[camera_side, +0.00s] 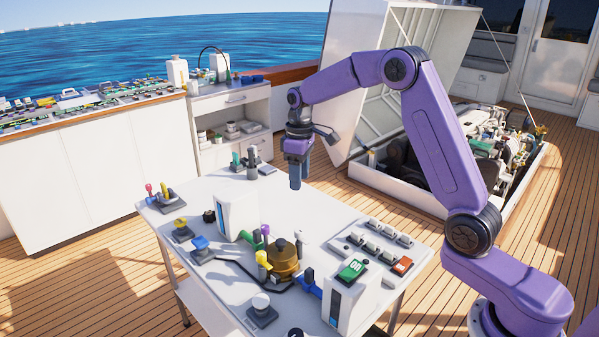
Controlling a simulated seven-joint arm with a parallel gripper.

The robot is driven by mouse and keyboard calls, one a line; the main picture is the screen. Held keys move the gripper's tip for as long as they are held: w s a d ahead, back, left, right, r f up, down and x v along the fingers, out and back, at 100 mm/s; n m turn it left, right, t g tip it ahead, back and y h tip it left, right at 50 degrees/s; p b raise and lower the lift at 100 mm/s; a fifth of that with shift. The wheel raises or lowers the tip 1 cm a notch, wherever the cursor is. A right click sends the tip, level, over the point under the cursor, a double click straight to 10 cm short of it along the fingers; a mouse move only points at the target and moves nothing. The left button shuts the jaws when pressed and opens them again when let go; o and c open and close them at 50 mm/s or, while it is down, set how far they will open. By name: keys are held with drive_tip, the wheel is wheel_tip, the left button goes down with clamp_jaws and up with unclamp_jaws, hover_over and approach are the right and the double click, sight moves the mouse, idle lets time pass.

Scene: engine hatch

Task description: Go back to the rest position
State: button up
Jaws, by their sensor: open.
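My gripper (296,182) hangs from my purple arm, pointing down, above the back part of the white table (205,299). It is open, with nothing visible between its fingers, and it appears apart from the things on the table. The fingers overlap in this view, so the gap between them is hard to see.
The table holds a brass-coloured round part (284,262), a white box (236,207), another white box (350,303), a green switch (352,270), a red switch (402,265) and several coloured levers. An open engine hatch (490,150) lies behind my arm. A white cabinet (233,128) stands behind the table.

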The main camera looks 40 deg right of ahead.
drive_tip(key=shift+r, duration=0.4)
